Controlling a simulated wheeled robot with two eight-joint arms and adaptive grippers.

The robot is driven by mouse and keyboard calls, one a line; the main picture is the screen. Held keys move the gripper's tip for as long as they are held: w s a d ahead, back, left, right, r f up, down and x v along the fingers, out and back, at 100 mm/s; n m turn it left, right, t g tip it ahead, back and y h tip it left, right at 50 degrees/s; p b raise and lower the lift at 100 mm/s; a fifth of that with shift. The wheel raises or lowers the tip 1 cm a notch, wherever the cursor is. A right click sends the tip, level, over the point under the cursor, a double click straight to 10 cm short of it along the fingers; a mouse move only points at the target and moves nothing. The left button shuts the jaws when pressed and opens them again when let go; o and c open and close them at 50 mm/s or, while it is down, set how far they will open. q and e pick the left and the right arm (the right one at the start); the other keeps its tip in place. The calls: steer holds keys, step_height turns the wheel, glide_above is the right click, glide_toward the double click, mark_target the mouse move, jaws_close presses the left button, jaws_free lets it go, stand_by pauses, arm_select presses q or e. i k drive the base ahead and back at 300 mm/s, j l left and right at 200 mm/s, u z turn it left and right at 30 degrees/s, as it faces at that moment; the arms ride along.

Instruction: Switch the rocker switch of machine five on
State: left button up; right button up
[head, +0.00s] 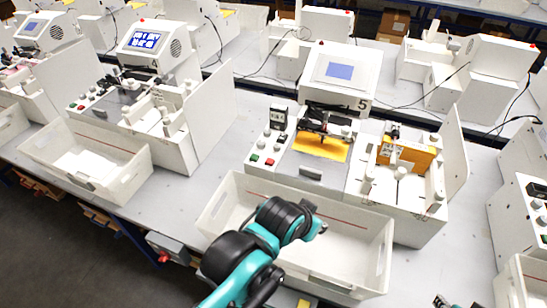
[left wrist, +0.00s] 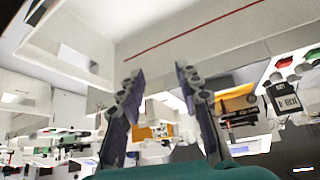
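Machine five has a lit blue screen (head: 338,71) and a "5" mark (head: 362,104). Its control panel (head: 263,148) carries green, red and white buttons. A black unit with a white face (head: 278,117) stands at the panel's back; it also shows upside down in the left wrist view (left wrist: 283,100). I cannot tell the rocker's position. My left gripper (left wrist: 158,85) is open and empty, its fingers wide apart. In the head view its arm is over the white bin (head: 376,258) in front of machine five; the fingers are hidden there. My right gripper is not clearly seen.
A similar machine (head: 152,42) with its own bin (head: 85,160) stands to the left, another at the right edge. An upright white panel (head: 455,150) flanks machine five on the right. Small dark parts at the bottom right edge are unclear. Bare bench lies between the machines.

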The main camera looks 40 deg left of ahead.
mark_target(281, 138)
steer(key=k+j, duration=0.8)
steer(key=j, duration=0.75)
steer(key=i+j+u, duration=0.1)
steer(key=j, duration=0.65)
